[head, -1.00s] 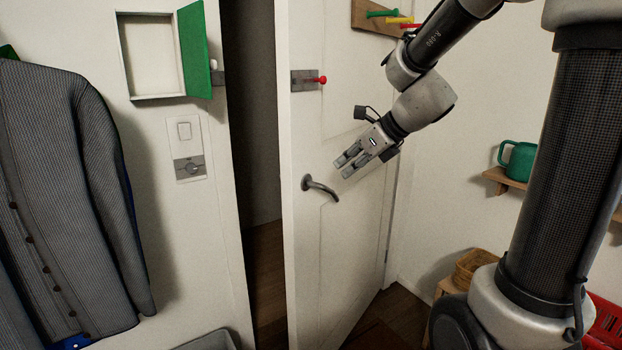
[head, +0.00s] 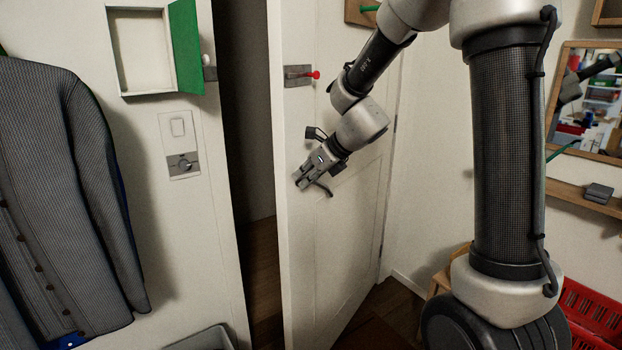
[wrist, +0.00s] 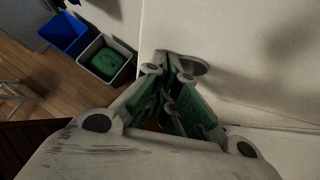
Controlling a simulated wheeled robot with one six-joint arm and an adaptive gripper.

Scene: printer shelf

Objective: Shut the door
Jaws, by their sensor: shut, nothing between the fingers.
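The white door (head: 340,245) stands ajar in the head view, with a dark gap between its free edge and the frame on the left. Its lever handle (head: 324,190) is mostly hidden behind my gripper (head: 301,183), and only the tip shows. My gripper is shut and empty, at the handle near the door's free edge. In the wrist view the closed fingers (wrist: 170,112) lie in front of the grey handle base (wrist: 188,63) on the door (wrist: 235,75). I cannot tell whether they touch it.
A bolt with a red knob (head: 315,74) sits on the door above the handle. Left of the gap are an open green-doored wall box (head: 187,47), a switch panel (head: 179,145) and a hanging grey jacket (head: 65,190). A red crate (head: 592,315) stands at the right.

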